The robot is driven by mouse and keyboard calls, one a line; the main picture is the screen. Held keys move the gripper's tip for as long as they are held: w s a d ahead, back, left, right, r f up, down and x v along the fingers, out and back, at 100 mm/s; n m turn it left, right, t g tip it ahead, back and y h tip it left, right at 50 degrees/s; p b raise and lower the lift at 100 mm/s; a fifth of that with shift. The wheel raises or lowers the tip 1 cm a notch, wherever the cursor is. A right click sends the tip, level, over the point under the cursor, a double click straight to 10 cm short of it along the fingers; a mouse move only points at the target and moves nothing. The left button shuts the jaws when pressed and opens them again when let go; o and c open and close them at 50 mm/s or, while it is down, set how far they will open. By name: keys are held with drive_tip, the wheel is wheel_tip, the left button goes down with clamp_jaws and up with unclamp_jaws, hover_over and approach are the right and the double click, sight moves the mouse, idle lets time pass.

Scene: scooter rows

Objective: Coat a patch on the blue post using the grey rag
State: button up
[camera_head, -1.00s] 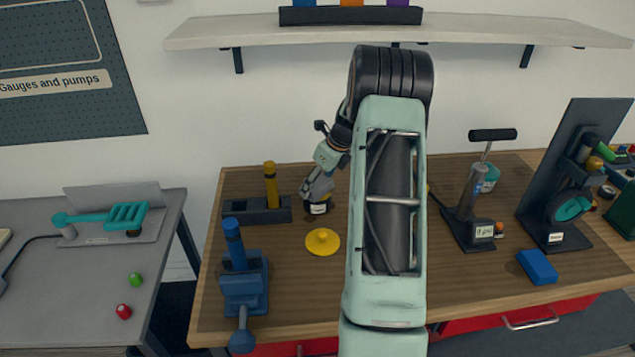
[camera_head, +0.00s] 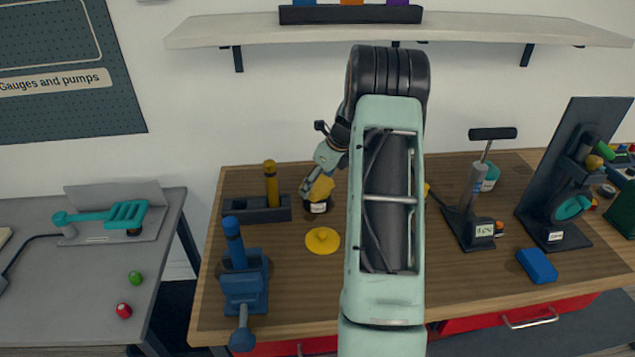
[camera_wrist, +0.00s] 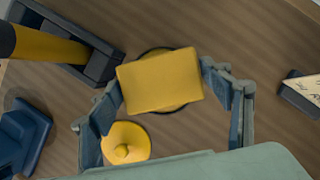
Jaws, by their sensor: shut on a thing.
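The blue post (camera_head: 233,240) stands upright in a blue vise (camera_head: 245,285) at the bench's left front. My gripper (camera_wrist: 165,90) is shut on a yellow pad, the rag (camera_wrist: 160,82), held between its fingers; no grey shows on it. In the head view the yellow rag (camera_head: 321,187) is just above a dark round tin (camera_head: 318,206). A yellow knobbed lid (camera_head: 322,240) lies on the bench in front of the tin.
A yellow post (camera_head: 271,185) stands in a dark holder (camera_head: 257,214) left of the tin. A T-handled tool (camera_head: 475,205), a blue block (camera_head: 537,266) and a dark upright stand (camera_head: 560,180) are at right. Bare bench lies between the vise and lid.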

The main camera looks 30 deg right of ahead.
sight(318, 184)
idle(0.3)
drive_tip(key=shift+r+p, duration=2.65)
drive_tip(key=shift+r, duration=0.85)
drive_tip(key=shift+s+f, duration=0.1)
